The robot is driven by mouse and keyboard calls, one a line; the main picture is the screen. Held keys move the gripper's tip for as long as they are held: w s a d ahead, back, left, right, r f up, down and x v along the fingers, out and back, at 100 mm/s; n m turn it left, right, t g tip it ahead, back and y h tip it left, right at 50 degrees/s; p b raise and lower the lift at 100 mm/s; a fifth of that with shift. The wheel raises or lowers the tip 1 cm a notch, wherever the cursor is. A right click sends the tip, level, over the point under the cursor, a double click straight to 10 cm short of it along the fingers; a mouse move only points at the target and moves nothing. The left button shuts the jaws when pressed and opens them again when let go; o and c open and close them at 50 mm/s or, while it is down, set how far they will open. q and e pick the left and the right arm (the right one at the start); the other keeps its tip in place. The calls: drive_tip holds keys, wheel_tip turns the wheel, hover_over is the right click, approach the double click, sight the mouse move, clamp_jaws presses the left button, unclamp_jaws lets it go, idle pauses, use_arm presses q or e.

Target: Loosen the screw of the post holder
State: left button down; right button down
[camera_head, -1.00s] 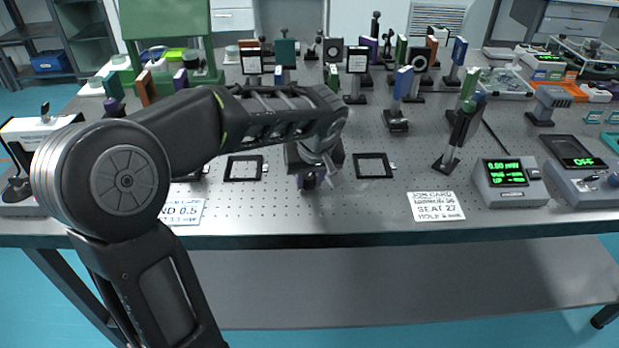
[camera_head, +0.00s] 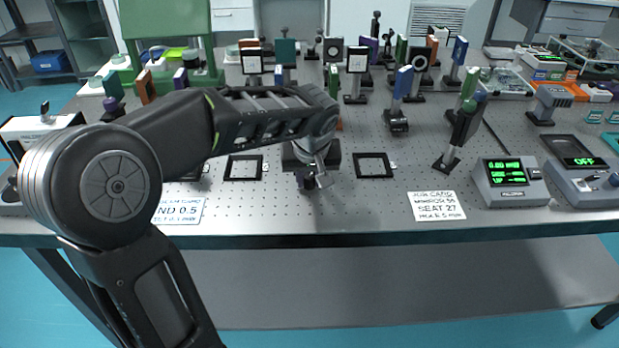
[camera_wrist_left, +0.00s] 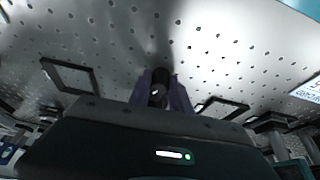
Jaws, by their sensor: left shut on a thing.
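My left gripper (camera_head: 312,181) is low over the front middle of the optical table, between two black square frames. In the left wrist view the gripper's two fingers (camera_wrist_left: 160,92) are closed around a small dark part (camera_wrist_left: 158,88). I cannot tell for certain whether that part is the post holder's screw. The post holder itself is mostly hidden behind my wrist in the head view. My right gripper is in neither view.
Black square frames (camera_head: 228,168) and (camera_head: 358,166) lie flat on either side of my gripper. Printed cards (camera_head: 437,206) lie near the front edge. A meter (camera_head: 512,197) stands at right. Several mounted optics stand behind. The perforated tabletop (camera_head: 345,212) in front is clear.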

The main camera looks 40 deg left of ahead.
use_arm(q)
drive_tip(key=c, duration=1.2)
unclamp_jaws()
drive_tip(key=shift+v, duration=3.95)
